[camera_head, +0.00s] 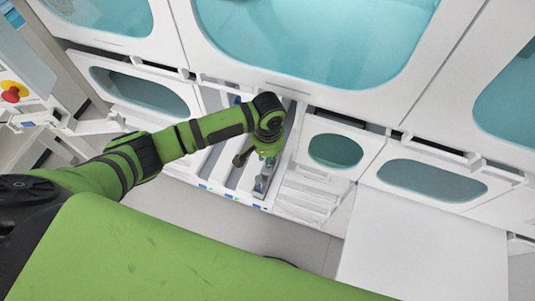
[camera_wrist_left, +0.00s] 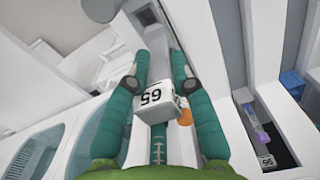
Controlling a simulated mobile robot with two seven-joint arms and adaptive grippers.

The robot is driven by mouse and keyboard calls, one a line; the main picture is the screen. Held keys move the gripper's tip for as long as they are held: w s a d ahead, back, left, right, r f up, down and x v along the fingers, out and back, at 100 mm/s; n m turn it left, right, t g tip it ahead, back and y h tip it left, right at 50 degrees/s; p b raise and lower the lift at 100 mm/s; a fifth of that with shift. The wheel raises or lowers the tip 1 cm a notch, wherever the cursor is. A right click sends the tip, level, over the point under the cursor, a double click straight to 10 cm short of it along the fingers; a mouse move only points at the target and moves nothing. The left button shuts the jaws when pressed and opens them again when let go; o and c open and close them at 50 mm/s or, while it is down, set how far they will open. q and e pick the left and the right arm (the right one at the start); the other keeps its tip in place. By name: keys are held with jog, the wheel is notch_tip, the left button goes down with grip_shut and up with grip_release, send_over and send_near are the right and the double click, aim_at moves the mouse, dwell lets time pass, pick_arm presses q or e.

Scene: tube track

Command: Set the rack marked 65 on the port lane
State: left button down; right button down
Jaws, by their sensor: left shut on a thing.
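A white rack marked 65 (camera_wrist_left: 155,102) sits between the two green fingers of my left gripper (camera_wrist_left: 160,70) in the left wrist view. Its number reads upside down there, and an orange piece (camera_wrist_left: 186,117) shows beside it. In the head view my left gripper (camera_head: 263,172) points down over the right-hand part of a white lane tray (camera_head: 230,187). The rack is mostly hidden by the gripper there. I cannot tell whether its underside touches the lane floor. The lanes carry small blue marks on their front edge; I cannot read which is the port lane. My right gripper is out of view.
Another rack with a number label (camera_wrist_left: 267,160) and a purple tube stands in a dark lane at right in the wrist view, near a blue block (camera_wrist_left: 292,82). White stepped blocks (camera_head: 305,200) flank the tray. A white panel (camera_head: 425,245) is at right, a red button (camera_head: 12,94) at far left.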

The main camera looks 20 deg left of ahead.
pick_arm(q)
jog(key=c, duration=1)
grip_release()
notch_tip(320, 180, up, 12)
dwell(0.7)
